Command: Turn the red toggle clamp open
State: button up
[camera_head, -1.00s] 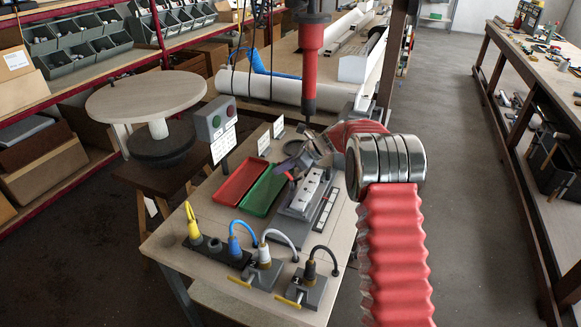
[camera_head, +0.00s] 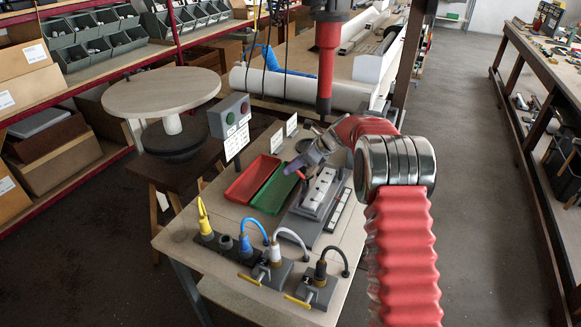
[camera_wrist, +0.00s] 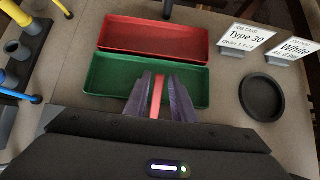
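The red toggle clamp handle (camera_head: 301,175) stands up beside the grey fixture (camera_head: 310,208) on the bench. It also shows as a red bar (camera_wrist: 157,96) between my fingers in the wrist view. My gripper (camera_wrist: 159,88) has one finger on each side of the handle, both close to it. I cannot tell whether the fingers touch it. In the head view my gripper (camera_head: 298,168) reaches down over the fixture, and its fingers partly hide the clamp. The clamp's lower part is hidden in the wrist view.
A red tray (camera_head: 252,178) and a green tray (camera_head: 274,188) lie left of the fixture. Cable plugs (camera_head: 275,252) stand along the front edge. A control box (camera_head: 230,115) and label cards (camera_head: 291,125) stand behind. A red tool (camera_head: 327,62) hangs above.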

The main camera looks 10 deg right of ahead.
jog(key=shift+o, duration=0.6)
jog(key=shift+d, duration=0.1)
jog(key=shift+s+d+r, duration=0.1)
jog(key=shift+d+r, duration=0.2)
jog(key=s+d, duration=0.2)
jog(key=d, duration=0.1)
jog(key=s+d, duration=0.2)
jog(key=d, duration=0.2)
jog(key=s+d, duration=0.2)
jog(key=d, duration=0.1)
jog(key=shift+s+d, duration=0.15)
jog(key=shift+s, duration=0.05)
